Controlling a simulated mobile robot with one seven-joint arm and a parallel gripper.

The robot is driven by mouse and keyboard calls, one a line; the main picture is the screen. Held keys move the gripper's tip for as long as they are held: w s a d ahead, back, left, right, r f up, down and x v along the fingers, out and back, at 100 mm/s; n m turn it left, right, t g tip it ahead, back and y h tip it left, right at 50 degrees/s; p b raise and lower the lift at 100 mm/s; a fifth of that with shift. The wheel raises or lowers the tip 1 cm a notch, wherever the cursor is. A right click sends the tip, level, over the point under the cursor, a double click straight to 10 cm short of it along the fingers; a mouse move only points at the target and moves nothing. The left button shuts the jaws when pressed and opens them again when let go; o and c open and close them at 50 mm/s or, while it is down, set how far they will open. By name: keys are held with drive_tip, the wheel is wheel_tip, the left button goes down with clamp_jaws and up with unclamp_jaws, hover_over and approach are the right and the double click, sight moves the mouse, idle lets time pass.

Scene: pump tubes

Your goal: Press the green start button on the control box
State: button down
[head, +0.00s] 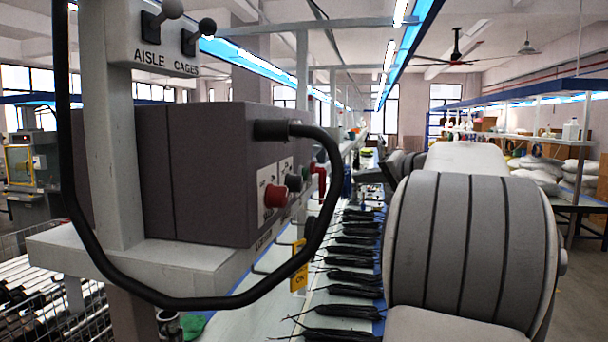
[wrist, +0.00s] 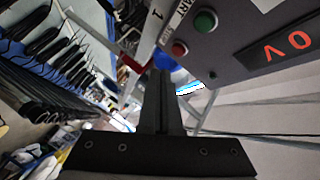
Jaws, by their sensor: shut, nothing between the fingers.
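The control box (head: 210,165) is a dark grey case on a pale bracket, left of centre in the head view. Its panel faces right and shows at a steep slant, with a red button (head: 275,196) near its front. The wrist view shows the panel (wrist: 238,42) at upper right, tilted, with the green button (wrist: 205,20) and a red button (wrist: 179,49). My gripper (wrist: 162,78) is shut and empty. In the wrist picture its tips lie below and left of both buttons, apart from the green one. I cannot make out the gripper in the head view.
A thick black cable (head: 322,215) loops out from the box's front. A post with levers (head: 172,10) stands before the box. A long bench (head: 255,318) with several black tubes (head: 350,277) runs below. A wire basket (head: 45,290) is at lower left.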

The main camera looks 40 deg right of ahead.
sight(305, 174)
drive_tip(key=w+a, duration=0.5)
drive_tip(key=w, duration=0.2)
drive_tip(key=shift+a, duration=0.3)
idle(2.1)
drive_tip(key=shift+w+a, duration=0.25)
drive_tip(key=shift+w, duration=0.05)
drive_tip(key=shift+w+a+b, duration=0.35)
drive_tip(key=shift+w+a, duration=0.05)
drive_tip(key=shift+w, duration=0.1)
idle(1.1)
drive_tip(key=shift+s+d+b, duration=0.4)
drive_tip(key=shift+s+d, duration=0.25)
drive_tip(key=shift+s, duration=0.15)
drive_tip(key=shift+s, duration=0.1)
